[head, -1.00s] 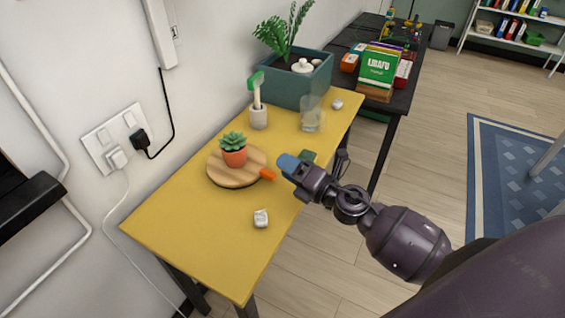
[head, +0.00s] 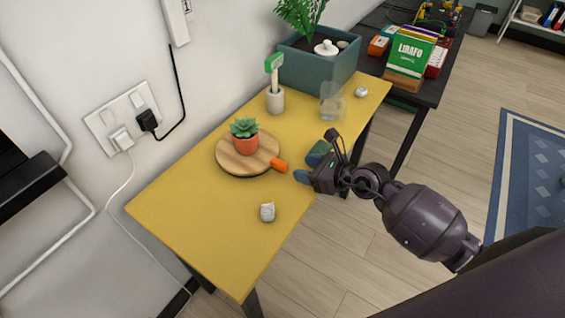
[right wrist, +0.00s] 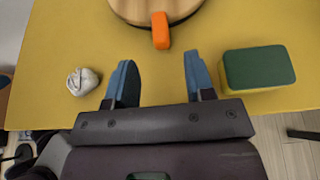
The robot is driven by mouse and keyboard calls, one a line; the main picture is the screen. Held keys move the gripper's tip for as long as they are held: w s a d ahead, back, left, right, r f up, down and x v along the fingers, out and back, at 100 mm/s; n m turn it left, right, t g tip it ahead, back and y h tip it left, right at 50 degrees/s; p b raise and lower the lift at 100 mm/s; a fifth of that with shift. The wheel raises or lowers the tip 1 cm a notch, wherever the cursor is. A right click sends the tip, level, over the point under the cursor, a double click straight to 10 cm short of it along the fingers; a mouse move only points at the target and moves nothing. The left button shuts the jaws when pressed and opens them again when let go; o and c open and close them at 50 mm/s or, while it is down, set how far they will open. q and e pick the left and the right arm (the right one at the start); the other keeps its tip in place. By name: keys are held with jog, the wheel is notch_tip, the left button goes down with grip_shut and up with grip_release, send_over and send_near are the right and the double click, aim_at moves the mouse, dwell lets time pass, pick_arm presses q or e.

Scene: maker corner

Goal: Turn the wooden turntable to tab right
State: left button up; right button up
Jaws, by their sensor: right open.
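The wooden turntable (head: 233,160) lies on the yellow table, with a small succulent in an orange pot (head: 245,144) standing on it. Its orange tab (head: 280,166) sticks out at the right of the disc in the head view. In the right wrist view the tab (right wrist: 160,30) points toward my gripper from the disc (right wrist: 150,8) at the top. My right gripper (head: 301,177) is at the table's right edge, apart from the tab. In the right wrist view its blue fingers (right wrist: 157,85) are spread and empty, with the tab beyond the gap between them. My left gripper is not in view.
A crumpled white lump (head: 267,212) lies on the yellow table (head: 200,220). A green-topped block (right wrist: 258,67) sits close beside the right finger. A clear glass (head: 332,107), a grey holder (head: 275,101) and a teal planter (head: 315,75) stand farther back.

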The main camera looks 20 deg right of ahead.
aim_at(283, 164)
jog(key=b+x, duration=0.1)
jog(key=x, duration=0.7)
jog(key=shift+w+a, duration=0.1)
jog(key=shift+w, duration=0.05)
grip_shut()
